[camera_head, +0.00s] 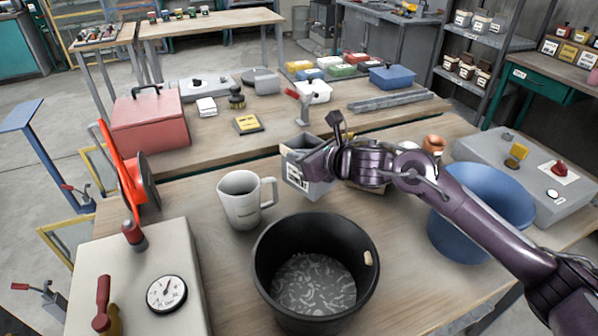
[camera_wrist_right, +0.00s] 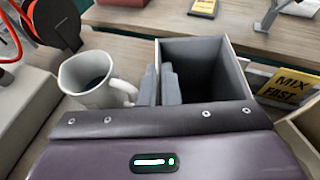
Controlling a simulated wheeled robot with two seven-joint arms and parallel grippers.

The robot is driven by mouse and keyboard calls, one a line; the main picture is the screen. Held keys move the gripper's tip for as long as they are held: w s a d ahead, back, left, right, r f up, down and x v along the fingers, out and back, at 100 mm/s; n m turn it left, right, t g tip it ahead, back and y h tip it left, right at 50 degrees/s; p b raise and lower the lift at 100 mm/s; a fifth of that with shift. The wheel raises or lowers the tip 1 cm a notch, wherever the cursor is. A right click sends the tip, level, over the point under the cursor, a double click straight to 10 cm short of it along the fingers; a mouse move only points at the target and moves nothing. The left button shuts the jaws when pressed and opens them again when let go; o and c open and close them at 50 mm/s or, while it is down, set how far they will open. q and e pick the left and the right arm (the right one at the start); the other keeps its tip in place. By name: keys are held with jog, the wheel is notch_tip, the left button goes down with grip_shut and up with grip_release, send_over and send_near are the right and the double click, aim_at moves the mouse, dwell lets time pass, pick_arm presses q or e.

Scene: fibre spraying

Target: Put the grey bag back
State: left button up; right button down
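The grey bag (camera_head: 299,172) is an open-topped, box-shaped container with a pale label on its side. It is upright at the middle of the near bench, right of the white mug (camera_head: 241,200). My right gripper (camera_head: 322,160) is at its top edge and hides part of it. In the right wrist view the bag (camera_wrist_right: 205,75) is open, and the two fingers of the gripper (camera_wrist_right: 160,86) sit close together on either side of its left wall. I cannot tell whether its base touches the bench. My left gripper is not in view.
A black bucket (camera_head: 262,262) with pale fibres stands in front, and a blue bowl (camera_head: 470,190) is right, partly behind my arm. A grey gauge box (camera_head: 185,250) is left. A yellow "MIX FAST" sign (camera_wrist_right: 288,86) is right of the bag in the wrist view.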

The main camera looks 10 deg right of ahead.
send_over(299, 192)
notch_tip(299, 192, down, 5)
jog(key=shift+w+r, duration=0.1)
jog(key=shift+w, duration=0.05)
jog(key=shift+f, duration=0.25)
jog(key=c, duration=1.6)
grip_release()
jog(key=shift+c, duration=0.2)
jog(key=shift+r, duration=0.1)
